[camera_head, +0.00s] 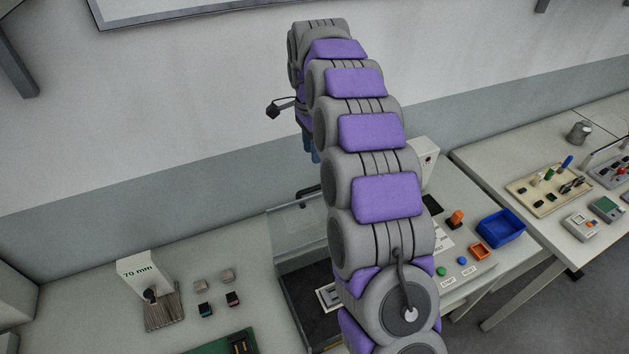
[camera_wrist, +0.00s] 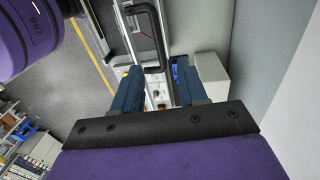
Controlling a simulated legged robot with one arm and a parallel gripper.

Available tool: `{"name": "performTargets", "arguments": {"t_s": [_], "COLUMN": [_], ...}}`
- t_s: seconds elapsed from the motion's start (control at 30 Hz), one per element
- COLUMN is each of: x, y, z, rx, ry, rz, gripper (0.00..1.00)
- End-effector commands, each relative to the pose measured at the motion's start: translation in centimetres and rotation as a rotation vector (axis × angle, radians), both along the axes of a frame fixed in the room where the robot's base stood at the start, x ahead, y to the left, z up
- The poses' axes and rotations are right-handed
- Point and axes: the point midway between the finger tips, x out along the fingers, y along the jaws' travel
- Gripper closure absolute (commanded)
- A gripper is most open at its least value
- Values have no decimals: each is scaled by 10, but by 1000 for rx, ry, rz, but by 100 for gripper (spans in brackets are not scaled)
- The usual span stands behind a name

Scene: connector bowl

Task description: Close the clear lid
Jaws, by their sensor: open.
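The clear lid (camera_head: 300,238) is a see-through panel over the dark-floored box, left of my arm in the head view. It looks raised, but my arm hides its right part and I cannot tell its exact angle. A dark handle (camera_head: 308,191) shows at its upper edge. In the wrist view the black bar handle (camera_wrist: 161,42) lies just beyond and between the fingertips. My gripper (camera_wrist: 160,78) is open, with its two blue fingers apart and nothing visibly held. In the head view my gripper (camera_head: 311,150) hangs above the handle, mostly hidden by my arm.
A 70 mm block (camera_head: 143,270) with a grey striped base and several small blocks stand left of the box. The wall is close behind the bench.

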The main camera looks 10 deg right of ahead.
Motion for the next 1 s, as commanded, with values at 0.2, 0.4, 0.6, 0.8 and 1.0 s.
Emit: {"name": "performTargets", "arguments": {"t_s": [0.2,0.4,0.6,0.8,1.0], "x": [-5,-8,-9,-11,-11], "y": [-4,-2,-2,-3,-4], "z": [-36,-72,-98,-110,-111], "rx": [1,0,-1,-1,1], "ry": [8,8,3,4,2], "rz": [0,1,-1,-1,0], "gripper": [58,58,58,58,58]}}
